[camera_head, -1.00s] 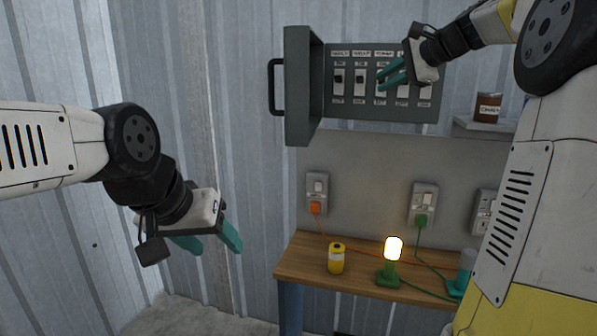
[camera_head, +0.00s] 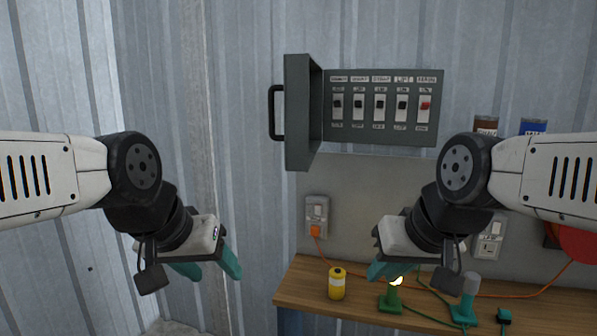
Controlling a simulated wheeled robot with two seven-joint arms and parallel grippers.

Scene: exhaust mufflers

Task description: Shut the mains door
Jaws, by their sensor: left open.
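The mains door (camera_head: 302,112) is a dark grey panel standing open on the left side of the mains box (camera_head: 380,131). Its black handle (camera_head: 275,113) sticks out to the left. Inside the box is a row of several labelled switches; the rightmost switch (camera_head: 425,104) shows red. My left gripper (camera_head: 212,268) is open and empty, below and left of the door. My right gripper (camera_head: 388,272) is below the box, in front of the bench; its fingers point down-left and partly overlap, so its opening is unclear.
A wooden bench (camera_head: 300,288) stands below, with a yellow can (camera_head: 337,284), a green lamp (camera_head: 391,298) partly behind my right gripper, and a teal-based object (camera_head: 466,300). Sockets with cords (camera_head: 317,215) are on the wall. Brown (camera_head: 486,124) and blue (camera_head: 533,127) tins are at right.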

